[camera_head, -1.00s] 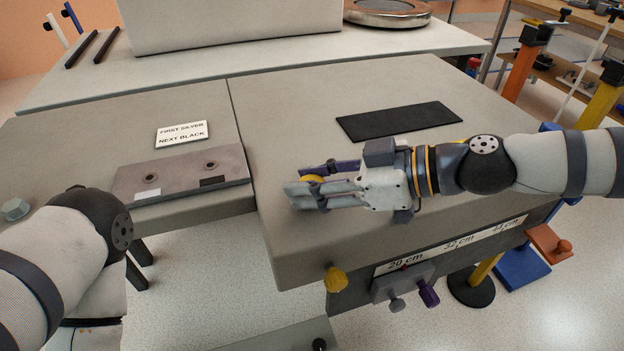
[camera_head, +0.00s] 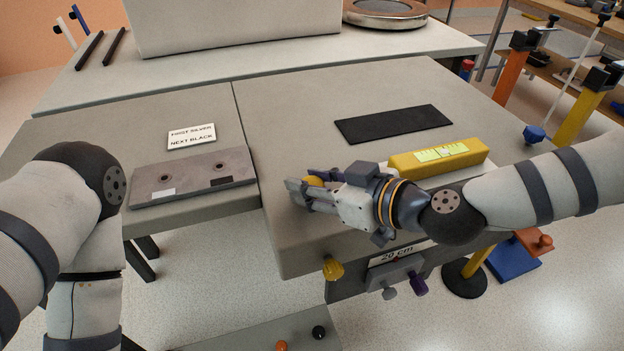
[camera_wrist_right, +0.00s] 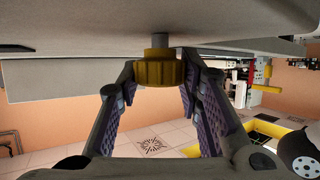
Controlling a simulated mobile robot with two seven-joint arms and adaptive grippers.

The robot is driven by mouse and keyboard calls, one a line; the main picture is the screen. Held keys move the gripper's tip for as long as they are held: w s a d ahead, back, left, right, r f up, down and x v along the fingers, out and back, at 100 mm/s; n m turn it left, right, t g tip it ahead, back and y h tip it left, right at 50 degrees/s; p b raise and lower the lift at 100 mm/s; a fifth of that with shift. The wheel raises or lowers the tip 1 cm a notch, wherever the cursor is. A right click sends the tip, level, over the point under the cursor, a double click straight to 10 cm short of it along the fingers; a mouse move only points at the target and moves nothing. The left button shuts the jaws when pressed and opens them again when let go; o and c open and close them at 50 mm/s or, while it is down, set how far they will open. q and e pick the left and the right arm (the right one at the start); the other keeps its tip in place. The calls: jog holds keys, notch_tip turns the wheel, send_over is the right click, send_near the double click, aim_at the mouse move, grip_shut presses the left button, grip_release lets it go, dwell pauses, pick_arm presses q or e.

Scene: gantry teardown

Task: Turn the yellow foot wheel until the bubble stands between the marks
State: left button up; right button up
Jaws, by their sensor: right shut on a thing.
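The yellow foot wheel (camera_head: 315,181) sits near the front left corner of the right-hand table. In the right wrist view the wheel (camera_wrist_right: 160,69) is a ribbed yellow knob on a short grey stem. My right gripper (camera_head: 313,189) is shut on the wheel, with its purple-padded fingers (camera_wrist_right: 160,88) on either side. A yellow spirit level (camera_head: 405,165) with a green vial (camera_head: 442,152) lies behind my right wrist. A pale bubble seems to lie near the vial's middle; its place between the marks is too small to tell. My left gripper is out of view.
A black mat (camera_head: 393,123) lies behind the level. A grey plate (camera_head: 195,177) and a sign (camera_head: 191,136) are on the left table. Another yellow knob (camera_head: 333,268) and a grey clamp block (camera_head: 395,273) jut from the front edge. My left arm stands at the left.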

jog(key=o, duration=1.2)
jog(key=v, duration=1.2)
jog(key=shift+s, duration=0.1)
